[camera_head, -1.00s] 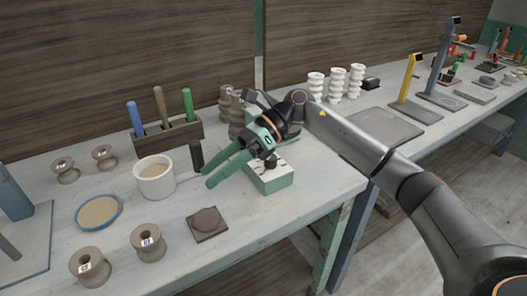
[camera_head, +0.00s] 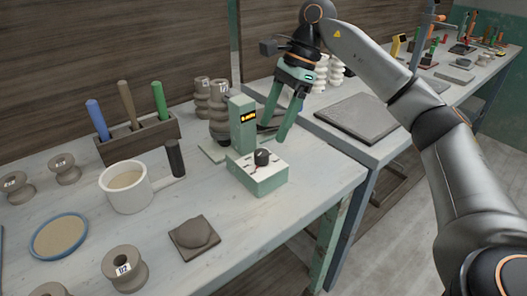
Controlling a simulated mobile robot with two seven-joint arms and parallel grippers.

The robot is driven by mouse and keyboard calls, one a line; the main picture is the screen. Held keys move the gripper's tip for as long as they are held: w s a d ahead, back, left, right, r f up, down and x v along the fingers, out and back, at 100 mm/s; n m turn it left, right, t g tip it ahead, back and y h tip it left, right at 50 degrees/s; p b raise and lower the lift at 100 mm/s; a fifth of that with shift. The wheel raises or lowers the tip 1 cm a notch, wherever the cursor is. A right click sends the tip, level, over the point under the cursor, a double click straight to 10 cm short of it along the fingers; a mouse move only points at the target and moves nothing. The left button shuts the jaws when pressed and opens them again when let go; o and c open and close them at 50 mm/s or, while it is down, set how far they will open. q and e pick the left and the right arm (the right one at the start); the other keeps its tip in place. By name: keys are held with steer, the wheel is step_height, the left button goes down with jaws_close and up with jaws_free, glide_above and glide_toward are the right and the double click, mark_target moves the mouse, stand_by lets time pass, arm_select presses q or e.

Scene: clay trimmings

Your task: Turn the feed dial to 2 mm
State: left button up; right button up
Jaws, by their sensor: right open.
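The feed dial is a dark round knob (camera_head: 262,157) on the pale top of a small green box (camera_head: 262,184). Marks surround the knob, but they are too small to read. A green post (camera_head: 242,122) with a small lit display (camera_head: 248,116) stands behind the box. My right gripper (camera_head: 273,133) is open and empty. Its two green fingers point down, behind and to the right of the knob, and appear apart from it. My left gripper is not in view.
A wooden rack (camera_head: 139,138) holds several coloured tools. Clay spools (camera_head: 122,268) lie near the front. The bench front right of the board is clear.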

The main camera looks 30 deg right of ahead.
mark_target(263, 152)
steer(key=b+x, duration=0.1)
steer(key=x, duration=0.5)
steer(key=shift+a+f, duration=0.2)
steer(key=shift+f, duration=0.1)
jaws_close()
